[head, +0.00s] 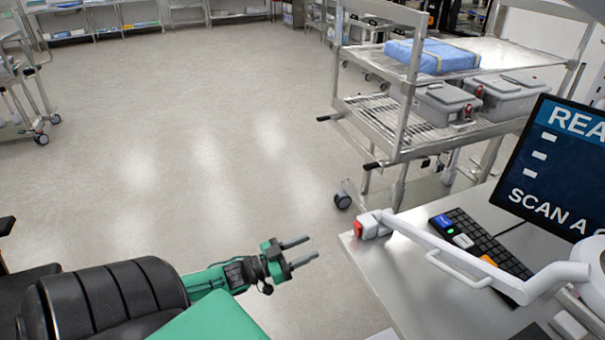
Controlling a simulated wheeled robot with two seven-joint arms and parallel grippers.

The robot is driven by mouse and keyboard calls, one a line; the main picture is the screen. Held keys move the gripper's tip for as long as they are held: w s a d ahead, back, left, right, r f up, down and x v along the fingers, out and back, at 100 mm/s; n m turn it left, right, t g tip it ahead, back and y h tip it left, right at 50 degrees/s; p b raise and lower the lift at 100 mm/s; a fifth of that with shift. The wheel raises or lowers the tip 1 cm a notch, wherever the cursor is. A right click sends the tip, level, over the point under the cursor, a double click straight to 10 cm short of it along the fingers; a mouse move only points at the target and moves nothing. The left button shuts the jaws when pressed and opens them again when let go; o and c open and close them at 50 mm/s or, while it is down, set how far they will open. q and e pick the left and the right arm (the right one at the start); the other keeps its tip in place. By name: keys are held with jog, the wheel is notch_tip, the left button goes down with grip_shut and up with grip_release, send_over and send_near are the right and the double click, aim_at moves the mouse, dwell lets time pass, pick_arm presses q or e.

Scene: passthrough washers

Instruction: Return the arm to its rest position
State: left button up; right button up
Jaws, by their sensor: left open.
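My left gripper (298,251) is in the lower middle of the head view, at the end of my green and black arm. Its two grey fingers point right and are apart, with nothing between them. It is over the open floor, left of the grey desk's corner, and touches nothing that I can see. My right gripper is not in view.
A grey desk (385,285) at lower right holds a keyboard (487,246), a monitor (560,165) and a white jointed arm (440,250). Behind it stands a wheeled metal cart (385,122) with a blue wrapped pack (432,56) and grey boxes (437,102).

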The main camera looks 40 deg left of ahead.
pick_arm(q)
jog(key=shift+s+a, duration=0.1)
jog(key=shift+s, duration=0.05)
dwell(0.5)
jog(key=s+a+f+n+g+y, duration=0.15)
jog(key=s+f, duration=0.25)
jog(key=f, duration=0.7)
jog(key=s+f+n+g+y, duration=0.1)
jog(key=s+f+g+y, duration=0.2)
jog(key=f, duration=0.8)
jog(key=s+a+f+n+g+y, duration=0.1)
jog(key=s+f+g+y, duration=0.25)
jog(key=f, duration=0.75)
jog(key=s+d+f+g, duration=0.3)
jog(key=s+d+f, duration=0.3)
jog(key=s, duration=0.3)
jog(key=s+d+f+m+g, duration=0.1)
jog(key=s+d+f+g, duration=0.2)
jog(key=s+d+f, duration=0.3)
jog(key=s+d+f+g, duration=0.3)
jog(key=s+d+f, duration=0.2)
jog(key=s+f, duration=0.4)
jog(key=s, duration=0.3)
jog(key=shift+s+d+f+h, duration=0.25)
jog(key=shift+s+d+h, duration=0.05)
jog(key=shift+d, duration=0.1)
jog(key=shift+m, duration=0.25)
